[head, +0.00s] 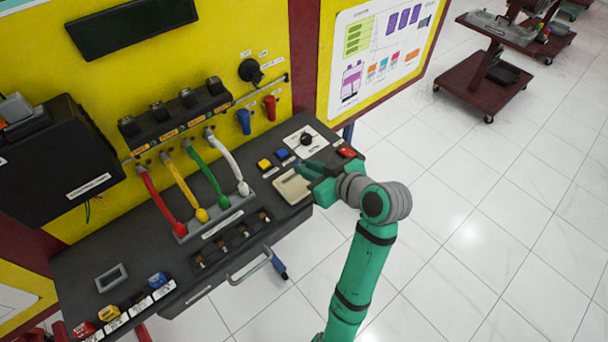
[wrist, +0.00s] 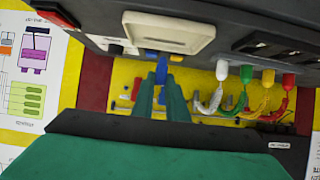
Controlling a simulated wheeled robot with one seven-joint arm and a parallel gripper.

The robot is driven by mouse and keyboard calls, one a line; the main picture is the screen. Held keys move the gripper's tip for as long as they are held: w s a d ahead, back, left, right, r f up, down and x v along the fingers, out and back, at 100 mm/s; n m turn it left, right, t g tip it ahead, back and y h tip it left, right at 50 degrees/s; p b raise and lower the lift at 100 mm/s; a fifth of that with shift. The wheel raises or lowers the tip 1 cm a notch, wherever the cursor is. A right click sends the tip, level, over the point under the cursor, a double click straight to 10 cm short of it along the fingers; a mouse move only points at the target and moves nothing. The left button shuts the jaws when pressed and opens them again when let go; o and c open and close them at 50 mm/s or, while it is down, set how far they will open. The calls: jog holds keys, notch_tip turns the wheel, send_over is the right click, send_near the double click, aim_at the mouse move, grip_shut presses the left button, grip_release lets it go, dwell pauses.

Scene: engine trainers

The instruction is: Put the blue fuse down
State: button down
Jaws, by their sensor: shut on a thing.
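My gripper (head: 304,168) is over the right end of the dark desk, beside the cream tray. In the wrist view its two green fingers (wrist: 161,90) are shut on a small blue fuse (wrist: 161,71), which shows at their tips. In the head view I cannot make out the held fuse clearly. The cream tray (head: 291,187) looks empty; it also shows in the wrist view (wrist: 168,31). I cannot tell whether the fuse touches anything below it.
Yellow (head: 264,164), blue (head: 281,154) and red (head: 347,152) blocks sit near a black knob (head: 306,139). Coloured cables (head: 205,186) arch left of the tray. Another blue piece (head: 158,280) stands at the desk's front left.

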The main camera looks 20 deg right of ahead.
jog(key=shift+w+a+f, duration=0.15)
jog(key=shift+f, duration=0.15)
jog(key=shift+w+f, duration=0.2)
jog(key=shift+f, duration=1.55)
jog(key=shift+a+f, duration=0.1)
jog(key=shift+f, duration=0.05)
jog(key=c, duration=1.7)
grip_release()
jog(key=shift+c, duration=0.2)
jog(key=shift+r, duration=0.25)
jog(key=v, duration=1.2)
